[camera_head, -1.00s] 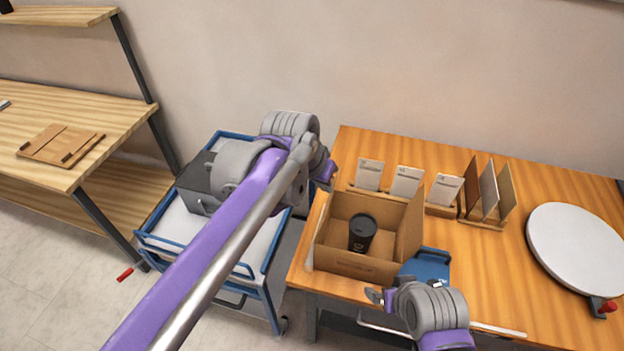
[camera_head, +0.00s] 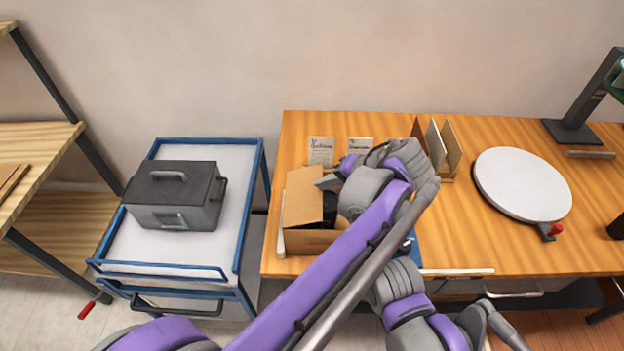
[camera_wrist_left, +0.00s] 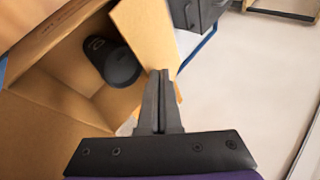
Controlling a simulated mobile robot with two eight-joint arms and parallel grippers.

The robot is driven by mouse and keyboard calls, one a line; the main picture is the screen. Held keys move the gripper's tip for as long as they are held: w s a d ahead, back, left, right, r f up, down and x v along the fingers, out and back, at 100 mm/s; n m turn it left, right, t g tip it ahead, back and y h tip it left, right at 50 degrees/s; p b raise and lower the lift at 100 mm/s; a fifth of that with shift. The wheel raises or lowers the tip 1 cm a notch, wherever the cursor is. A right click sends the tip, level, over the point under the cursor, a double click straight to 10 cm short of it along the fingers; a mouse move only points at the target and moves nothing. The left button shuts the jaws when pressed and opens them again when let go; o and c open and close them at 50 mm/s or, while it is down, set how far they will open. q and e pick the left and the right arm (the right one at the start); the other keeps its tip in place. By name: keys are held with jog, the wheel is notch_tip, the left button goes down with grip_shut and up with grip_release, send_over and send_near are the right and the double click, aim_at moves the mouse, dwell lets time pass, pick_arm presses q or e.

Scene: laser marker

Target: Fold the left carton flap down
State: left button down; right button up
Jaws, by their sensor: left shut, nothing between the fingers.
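The open carton (camera_head: 312,238) stands near the left end of the wooden table. Its left flap (camera_head: 301,196) leans inward over the left part of the opening. The flap also shows in the left wrist view (camera_wrist_left: 147,38). A black cup (camera_wrist_left: 113,63) stands inside, partly covered by the flap and my arm in the head view. My left gripper (camera_wrist_left: 161,74) is shut and empty, its tips at the flap's edge; I cannot tell whether they touch. My right gripper's wrist (camera_head: 398,288) is in front of the carton's right side, but its fingers are hidden behind my left arm.
A blue-framed cart (camera_head: 235,200) with a dark grey box (camera_head: 177,196) stands left of the table. A white round plate (camera_head: 522,184) lies to the right.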

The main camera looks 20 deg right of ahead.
pick_arm(q)
jog(key=shift+s+d+f+b, duration=0.2)
jog(key=shift+d+f, duration=0.2)
jog(key=shift+f, duration=0.35)
jog(key=shift+s+d+f+b, duration=0.1)
jog(key=shift+d+f+b, duration=0.2)
jog(key=shift+f, duration=0.45)
jog(key=shift+w+f, duration=0.1)
